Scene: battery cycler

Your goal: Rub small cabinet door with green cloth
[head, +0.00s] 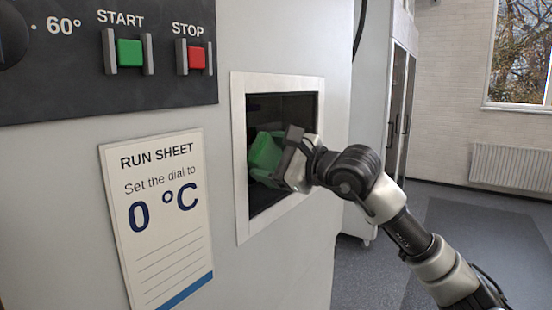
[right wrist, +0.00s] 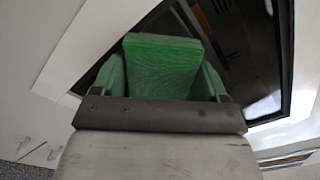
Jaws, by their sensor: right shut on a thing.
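The small cabinet door (head: 290,108) is a dark glass pane in a pale metal frame, set in the cabinet's front in the head view. The door's dark pane also fills the upper right of the right wrist view (right wrist: 245,50). My right gripper (head: 283,160) is shut on the green cloth (head: 264,154) and holds it in front of the pane. The cloth also shows in the right wrist view (right wrist: 163,62), bunched up between the fingers. I cannot tell whether the cloth touches the glass. My left gripper is not in view.
A dark panel above left carries a green START button (head: 129,52), a red STOP button (head: 197,58) and part of a dial. A run sheet (head: 160,225) reading "0 °C" is on the cabinet left of the door. Open floor (head: 480,240) lies to the right.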

